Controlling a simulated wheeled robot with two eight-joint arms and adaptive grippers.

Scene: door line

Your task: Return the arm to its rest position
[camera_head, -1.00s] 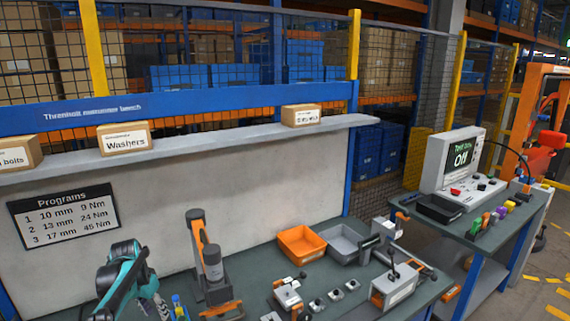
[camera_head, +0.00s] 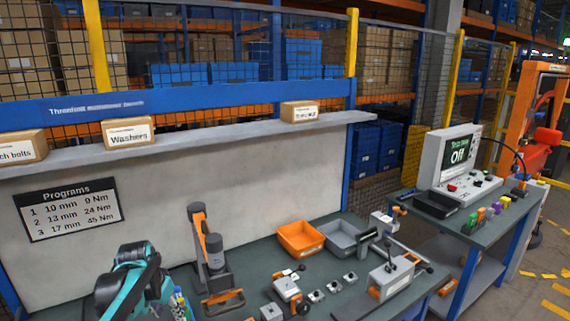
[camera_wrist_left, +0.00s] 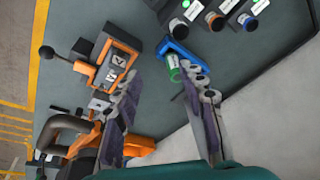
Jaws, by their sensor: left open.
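My left arm, teal and black, comes in at the lower left of the head view. Its gripper is largely hidden there behind the wrist. In the left wrist view both fingers of my left gripper (camera_wrist_left: 160,88) show wide apart, with nothing between them but the green bench top. A blue holder (camera_wrist_left: 178,55) with a green-marked cylinder lies just beyond the right fingertip. An orange and grey device (camera_wrist_left: 112,66) with a white label lies beyond the left fingertip. My right gripper is in neither view.
The bench (camera_head: 245,262) carries an upright orange and grey tool (camera_head: 208,250), an orange bin (camera_head: 300,238), a grey bin (camera_head: 341,238) and a grey fixture (camera_head: 390,278). A shelf with boxes (camera_head: 128,132) runs behind.

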